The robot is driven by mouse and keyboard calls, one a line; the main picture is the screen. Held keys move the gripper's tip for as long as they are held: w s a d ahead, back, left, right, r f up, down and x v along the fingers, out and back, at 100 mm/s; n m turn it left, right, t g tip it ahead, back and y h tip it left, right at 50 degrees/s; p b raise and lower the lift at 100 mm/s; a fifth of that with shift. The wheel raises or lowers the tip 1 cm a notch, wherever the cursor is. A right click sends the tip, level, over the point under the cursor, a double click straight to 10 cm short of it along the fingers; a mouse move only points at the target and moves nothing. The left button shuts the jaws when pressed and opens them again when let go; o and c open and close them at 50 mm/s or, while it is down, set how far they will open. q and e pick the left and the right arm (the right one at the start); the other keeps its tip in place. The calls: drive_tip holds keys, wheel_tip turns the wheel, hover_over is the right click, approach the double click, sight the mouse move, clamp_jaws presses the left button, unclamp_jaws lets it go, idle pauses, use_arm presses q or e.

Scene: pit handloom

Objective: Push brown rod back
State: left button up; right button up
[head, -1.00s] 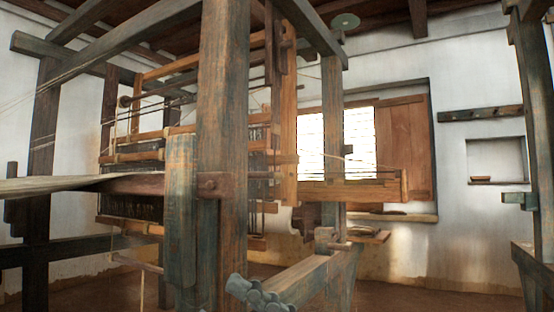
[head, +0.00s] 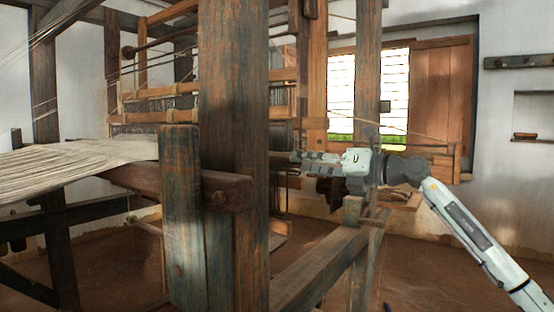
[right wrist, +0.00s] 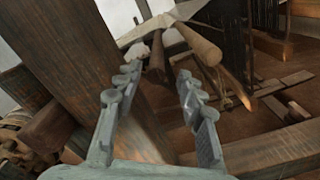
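Several brown wooden bars show, and I cannot tell for sure which is the task's brown rod. In the right wrist view a round-ended brown rod (right wrist: 199,42) points toward me beyond the fingers, and a second, darker rod (right wrist: 156,58) lies left of it. My right gripper (right wrist: 156,76) is open, with nothing between its fingers; the rods are ahead of it, apart from the fingertips. In the head view my right gripper (head: 301,160) points left, just right of the thick upright post (head: 233,110). My left gripper is out of view.
The post stands close at the left in the right wrist view (right wrist: 85,70). A brown beam (head: 225,190) sticks out past a short bluish post (head: 181,220), with pale warp threads (head: 75,168) at left. A low rail (head: 318,268) runs below my right gripper.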

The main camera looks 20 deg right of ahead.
sight(282, 160)
drive_tip(key=x, duration=0.5)
drive_tip(key=shift+s+a+r+p, duration=0.15)
drive_tip(key=shift+a+p, duration=0.1)
drive_tip(key=shift+p, duration=0.15)
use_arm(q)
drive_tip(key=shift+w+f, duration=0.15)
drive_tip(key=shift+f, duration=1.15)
use_arm(e)
drive_tip(key=shift+x, duration=0.8)
drive_tip(key=shift+c, duration=0.6)
clamp_jaws()
